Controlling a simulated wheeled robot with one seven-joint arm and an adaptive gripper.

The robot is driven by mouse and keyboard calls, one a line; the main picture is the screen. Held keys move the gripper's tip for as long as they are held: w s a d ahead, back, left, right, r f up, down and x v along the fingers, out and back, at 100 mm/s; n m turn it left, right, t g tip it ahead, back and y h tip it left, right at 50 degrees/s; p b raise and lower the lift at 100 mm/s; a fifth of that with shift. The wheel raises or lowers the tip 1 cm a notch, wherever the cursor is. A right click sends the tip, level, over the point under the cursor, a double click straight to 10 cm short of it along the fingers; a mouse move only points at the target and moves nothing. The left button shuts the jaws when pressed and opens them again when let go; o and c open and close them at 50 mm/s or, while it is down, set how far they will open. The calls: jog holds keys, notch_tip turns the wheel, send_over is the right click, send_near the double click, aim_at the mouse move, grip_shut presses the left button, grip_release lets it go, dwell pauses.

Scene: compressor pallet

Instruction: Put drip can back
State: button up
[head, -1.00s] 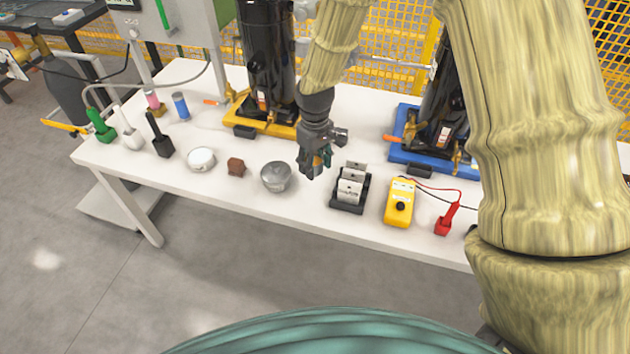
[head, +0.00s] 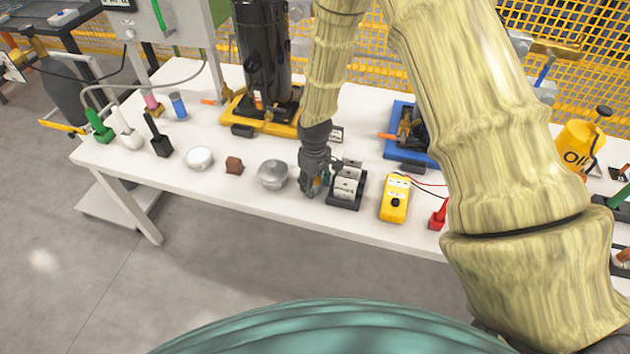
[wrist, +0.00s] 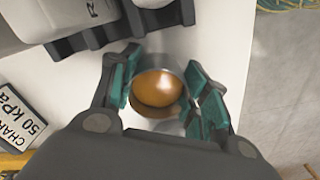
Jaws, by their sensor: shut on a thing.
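My gripper (wrist: 160,95) is shut on a small round can (wrist: 158,90), which I take to be the drip can. From above, the can shows a pale metallic rim and an orange-brown inside. The teal finger pads flank it on both sides. In the head view my gripper (head: 314,188) is low over the front part of the white table, between a grey metal bowl and a black rack. The can is mostly hidden by the fingers there, and I cannot tell whether it touches the table.
The black rack (head: 345,203) with pale blocks stands close at the gripper's right. The metal bowl (head: 273,175) stands at its left. A yellow meter (head: 395,198) is further right. A black-and-white "50 kPa" card (wrist: 22,118) lies nearby. The table's front edge is close.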

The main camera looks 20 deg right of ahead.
jog(key=shift+f, duration=0.1)
jog(key=o, duration=1.1)
jog(key=shift+r+b, duration=1.2)
jog(key=shift+r, duration=4.9)
